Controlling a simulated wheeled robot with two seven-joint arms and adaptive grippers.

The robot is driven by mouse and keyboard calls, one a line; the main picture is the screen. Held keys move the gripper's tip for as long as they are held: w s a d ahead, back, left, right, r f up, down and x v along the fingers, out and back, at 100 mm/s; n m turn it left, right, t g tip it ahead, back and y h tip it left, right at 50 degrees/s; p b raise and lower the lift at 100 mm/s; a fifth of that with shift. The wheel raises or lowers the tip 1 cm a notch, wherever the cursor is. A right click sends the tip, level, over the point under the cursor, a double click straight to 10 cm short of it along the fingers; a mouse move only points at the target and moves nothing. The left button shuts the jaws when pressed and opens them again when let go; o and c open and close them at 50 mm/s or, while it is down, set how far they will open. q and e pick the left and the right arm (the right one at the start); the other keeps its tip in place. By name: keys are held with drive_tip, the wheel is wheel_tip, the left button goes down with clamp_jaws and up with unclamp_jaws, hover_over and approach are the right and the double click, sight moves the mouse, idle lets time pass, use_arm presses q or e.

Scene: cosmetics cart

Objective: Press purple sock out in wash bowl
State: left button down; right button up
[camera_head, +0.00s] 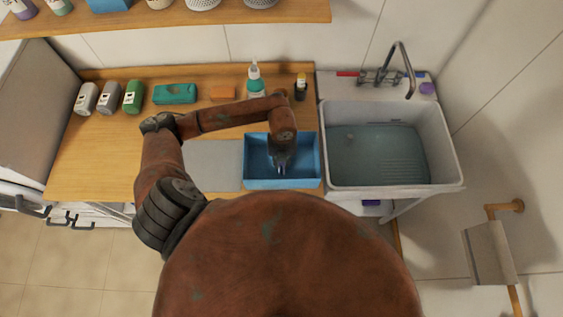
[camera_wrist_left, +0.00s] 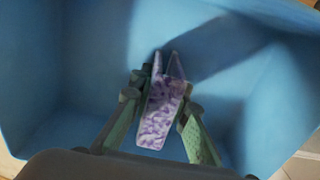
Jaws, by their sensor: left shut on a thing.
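The blue rectangular wash bowl (camera_head: 308,178) stands on the counter left of the sink; its inner walls fill the left wrist view (camera_wrist_left: 60,75). My left gripper (camera_head: 281,168) reaches down into the bowl. In the left wrist view my left gripper (camera_wrist_left: 163,86) is shut on a purple and white mottled piece, the purple sock (camera_wrist_left: 155,125), with its two pointed ends sticking up past the fingertips. Whether the sock touches the bowl floor, I cannot tell. My right gripper is not in view.
The deep sink (camera_head: 450,170) with a tap (camera_head: 405,70) is right of the bowl. A pump bottle (camera_head: 255,82) and a dark bottle (camera_head: 300,88) stand behind it. A grey mat (camera_head: 215,160) lies left. A teal pack (camera_head: 174,94) and several containers stand farther left.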

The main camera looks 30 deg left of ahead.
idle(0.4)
use_arm(q)
wheel_tip(320, 180, up, 6)
drive_tip(key=p, duration=0.4)
drive_tip(key=shift+r, duration=0.2)
drive_tip(key=shift+r+p, duration=2.75)
drive_tip(key=shift+r, duration=1.5)
